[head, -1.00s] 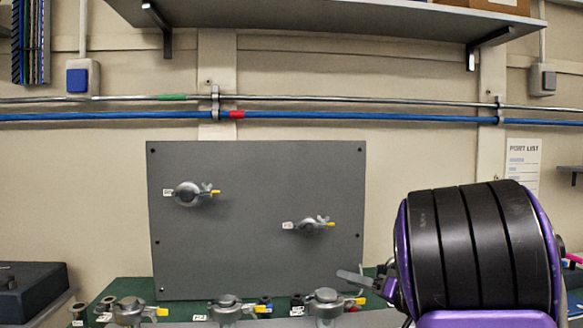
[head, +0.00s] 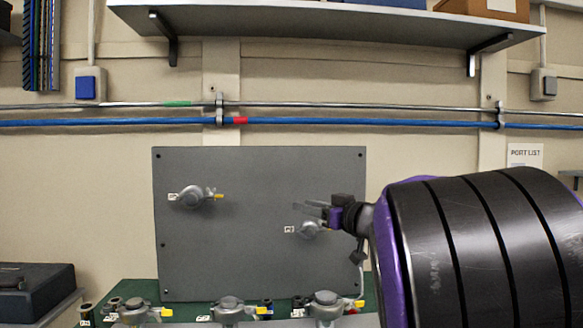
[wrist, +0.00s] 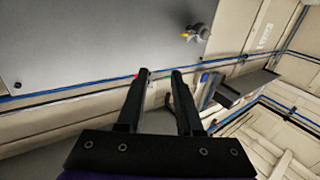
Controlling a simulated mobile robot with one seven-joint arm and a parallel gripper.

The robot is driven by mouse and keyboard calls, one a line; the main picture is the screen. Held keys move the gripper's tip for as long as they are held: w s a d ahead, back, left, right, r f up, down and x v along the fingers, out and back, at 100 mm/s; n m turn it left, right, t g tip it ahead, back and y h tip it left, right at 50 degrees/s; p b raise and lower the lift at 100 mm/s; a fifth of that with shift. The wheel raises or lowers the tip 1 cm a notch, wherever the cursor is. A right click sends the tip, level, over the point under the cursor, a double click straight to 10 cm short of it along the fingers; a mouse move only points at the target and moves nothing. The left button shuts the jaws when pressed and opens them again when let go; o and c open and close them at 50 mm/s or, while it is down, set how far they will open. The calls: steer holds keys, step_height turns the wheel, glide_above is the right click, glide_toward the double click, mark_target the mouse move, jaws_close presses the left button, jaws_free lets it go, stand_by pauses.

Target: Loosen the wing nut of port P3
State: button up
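Two ports with grey clamps and yellow-tipped wing nuts are on the upright grey panel (head: 250,265): the upper left clamp (head: 191,198) and the right clamp (head: 311,231). Three more clamps, the left (head: 134,312), middle (head: 228,309) and right (head: 325,304) ones, stand along the bench below. The port labels are too small to read, so I cannot tell which is P3. My gripper (head: 312,208) points left by the right panel clamp and partly hides it. Contact cannot be judged. In the wrist view my gripper (wrist: 158,74) is open and empty, with one panel clamp (wrist: 198,33) beyond it.
A shelf (head: 330,25) overhangs the panel. A blue pipe (head: 380,124) and a metal pipe (head: 380,106) run along the wall above it. A black case (head: 35,290) sits at lower left. The panel's lower middle is clear.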

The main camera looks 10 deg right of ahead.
steer(key=s+a+r+n+t, duration=0.1)
steer(key=a+r+n, duration=0.2)
steer(key=r, duration=0.6)
steer(key=shift+a+y, duration=0.3)
steer(key=shift+a, duration=0.35)
